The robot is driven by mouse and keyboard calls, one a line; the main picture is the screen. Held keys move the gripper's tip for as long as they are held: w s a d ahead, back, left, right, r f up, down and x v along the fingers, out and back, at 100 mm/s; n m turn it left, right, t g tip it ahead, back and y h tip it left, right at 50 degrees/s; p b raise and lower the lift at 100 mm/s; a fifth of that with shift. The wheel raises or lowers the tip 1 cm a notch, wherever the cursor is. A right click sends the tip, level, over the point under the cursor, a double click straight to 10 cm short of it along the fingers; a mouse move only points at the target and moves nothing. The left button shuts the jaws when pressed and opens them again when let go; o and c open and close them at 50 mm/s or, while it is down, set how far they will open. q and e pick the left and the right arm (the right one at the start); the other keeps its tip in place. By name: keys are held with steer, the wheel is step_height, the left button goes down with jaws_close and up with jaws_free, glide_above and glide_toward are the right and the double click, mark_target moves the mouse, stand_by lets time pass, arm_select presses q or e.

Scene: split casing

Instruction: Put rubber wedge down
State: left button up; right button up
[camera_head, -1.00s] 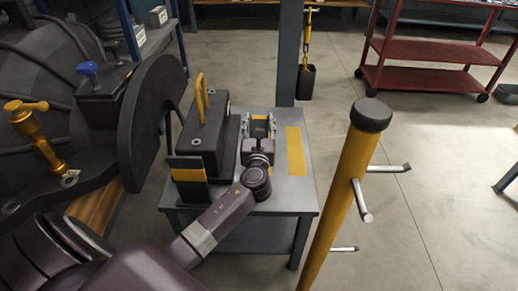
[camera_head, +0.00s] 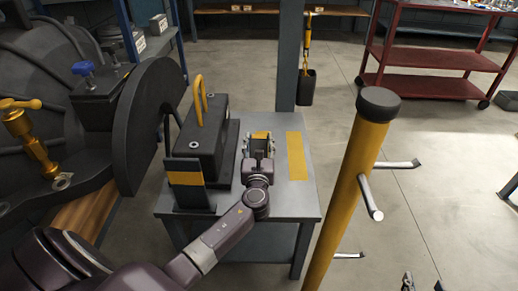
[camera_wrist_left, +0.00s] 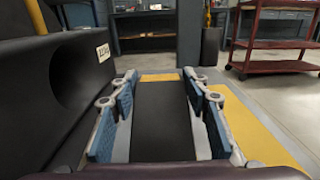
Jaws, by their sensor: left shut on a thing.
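A dark rubber wedge with a yellow band (camera_wrist_left: 155,115) lies between the two blue-padded fingers of my left gripper (camera_wrist_left: 160,110) in the left wrist view. In the head view my left gripper (camera_head: 260,145) is over the right half of the small grey table (camera_head: 276,198). It is shut on the wedge, whose yellow end (camera_head: 261,135) shows between the fingers. I cannot tell whether the wedge touches the tabletop. Two fingertips of my right gripper (camera_head: 422,284) show apart at the bottom right edge, with floor between them.
A black block with a yellow handle (camera_head: 201,135) and a dark upright piece with a yellow band (camera_head: 187,180) stand left of my left gripper. A yellow strip (camera_head: 297,156) marks the tabletop to its right. A yellow post with pegs (camera_head: 345,190) stands right of the table.

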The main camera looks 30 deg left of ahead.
arm_select(q)
step_height(320, 180, down, 3)
steer(key=shift+r+b, duration=0.15)
steer(key=shift+b, duration=0.45)
arm_select(e)
step_height(320, 180, up, 8)
steer(key=w+a+t+y, duration=0.1)
steer(key=w+t, duration=0.2)
steer(key=t, duration=0.1)
steer(key=shift+a, duration=0.4)
arm_select(q)
steer(key=o, duration=1.4)
arm_select(e)
steer(key=shift+r, duration=0.25)
arm_select(q)
steer(key=shift+o, duration=0.2)
